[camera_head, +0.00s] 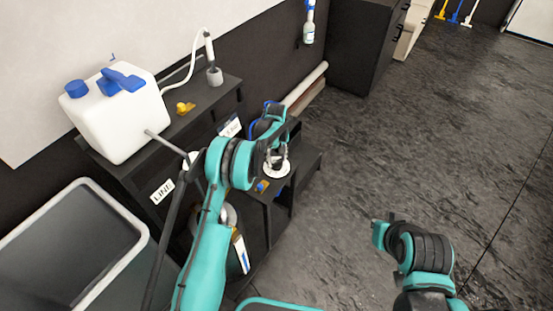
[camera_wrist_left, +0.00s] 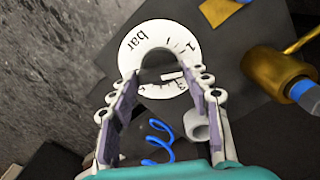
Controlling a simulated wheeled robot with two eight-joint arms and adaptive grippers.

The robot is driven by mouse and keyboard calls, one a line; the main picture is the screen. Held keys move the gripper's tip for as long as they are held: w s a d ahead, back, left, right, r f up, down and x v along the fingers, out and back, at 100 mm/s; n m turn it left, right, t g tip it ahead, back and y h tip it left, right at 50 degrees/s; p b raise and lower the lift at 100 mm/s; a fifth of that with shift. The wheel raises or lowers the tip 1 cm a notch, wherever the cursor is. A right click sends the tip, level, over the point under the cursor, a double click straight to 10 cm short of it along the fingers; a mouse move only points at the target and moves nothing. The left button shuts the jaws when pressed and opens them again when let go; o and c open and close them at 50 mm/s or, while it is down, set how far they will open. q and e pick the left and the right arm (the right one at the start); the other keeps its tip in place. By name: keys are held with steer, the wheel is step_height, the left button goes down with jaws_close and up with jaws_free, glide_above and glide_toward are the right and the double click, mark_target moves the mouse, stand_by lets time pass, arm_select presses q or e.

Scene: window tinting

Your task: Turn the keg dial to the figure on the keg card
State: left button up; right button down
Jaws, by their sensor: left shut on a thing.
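The keg dial is a white disc (camera_wrist_left: 157,42) marked "bar" with figures and ticks round its edge. It also shows in the head view, on a low dark shelf (camera_head: 277,173). My left gripper (camera_wrist_left: 166,82) has its fingers either side of the dial's dark knob and is shut on it; it also shows in the head view (camera_head: 277,160). A pale pointer bar (camera_wrist_left: 173,76) on the knob lies roughly sideways in the wrist view. A white card (camera_head: 230,127) stands behind the left gripper; its figure is too small to read. My right gripper (camera_head: 383,236) is away over the floor.
A brass fitting with a blue end (camera_wrist_left: 275,75) and a blue coil (camera_wrist_left: 160,140) are close to the left gripper. A white jug (camera_head: 115,115) and a "LINE" card (camera_head: 162,191) are left. Open dark floor (camera_head: 430,130) lies right.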

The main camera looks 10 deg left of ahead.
mark_target(277, 161)
arm_select(q)
steer(key=o, duration=1.2)
steer(key=shift+c, duration=0.2)
steer(key=shift+r, duration=0.15)
step_height(277, 161, up, 12)
